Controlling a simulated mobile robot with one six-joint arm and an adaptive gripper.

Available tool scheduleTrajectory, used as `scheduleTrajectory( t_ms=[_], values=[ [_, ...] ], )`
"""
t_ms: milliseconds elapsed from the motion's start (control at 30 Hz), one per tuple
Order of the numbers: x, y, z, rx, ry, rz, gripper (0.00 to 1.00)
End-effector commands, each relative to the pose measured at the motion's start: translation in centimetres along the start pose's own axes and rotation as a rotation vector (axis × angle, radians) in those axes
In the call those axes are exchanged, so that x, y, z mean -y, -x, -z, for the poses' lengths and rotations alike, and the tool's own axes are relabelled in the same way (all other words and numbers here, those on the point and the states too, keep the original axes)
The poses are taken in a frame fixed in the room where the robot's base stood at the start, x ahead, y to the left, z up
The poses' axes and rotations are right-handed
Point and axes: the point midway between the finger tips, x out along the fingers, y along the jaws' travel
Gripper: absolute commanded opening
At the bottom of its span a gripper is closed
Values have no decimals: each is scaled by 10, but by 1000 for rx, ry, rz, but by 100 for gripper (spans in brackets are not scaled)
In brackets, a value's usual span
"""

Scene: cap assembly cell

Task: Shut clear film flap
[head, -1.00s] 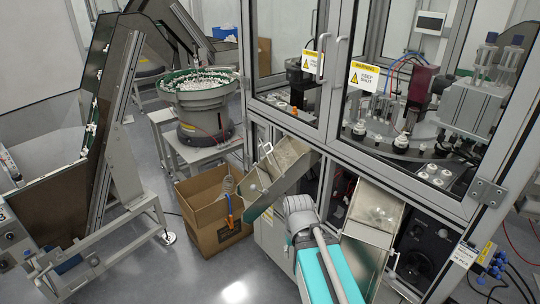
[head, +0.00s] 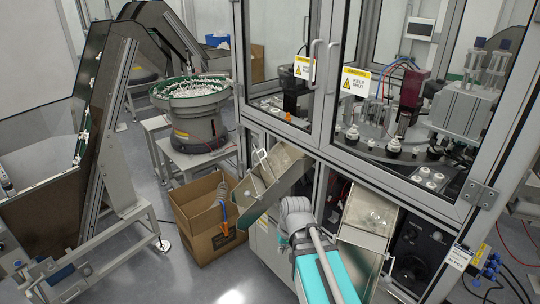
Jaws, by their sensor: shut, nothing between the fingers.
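I cannot pick out the clear film flap for certain. Two slanted metal chutes come out of the machine's lower front: a left chute (head: 272,181) with a handle-like bracket at its upper left, and a right chute (head: 368,212) with a shiny, pale upper face. Either could carry clear film, but the film is too faint to tell. My grey and teal arm reaches up from the bottom edge between the two chutes.
An open cardboard box (head: 205,238) with an orange-tipped tool on its edge stands left of the left chute. A bowl feeder (head: 195,115) is behind it, and a tall inclined conveyor (head: 105,135) stands farther left. Glass doors (head: 385,75) close the machine above. Grey floor is clear between box and arm.

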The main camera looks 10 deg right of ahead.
Motion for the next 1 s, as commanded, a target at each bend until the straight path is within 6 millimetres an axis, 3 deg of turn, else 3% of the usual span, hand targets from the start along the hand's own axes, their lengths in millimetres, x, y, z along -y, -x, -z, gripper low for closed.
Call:
scheduleTrajectory(
  t_ms=[233,467,667,800,1000],
  values=[
    [19,2,86,-239,-47,249,0],
    [20,26,168,-499,-154,468,0],
    [0,58,235,-723,-295,626,0],
    [-26,81,276,-873,-418,716,0],
    [-64,105,313,-1025,-575,796,0]
  ],
)
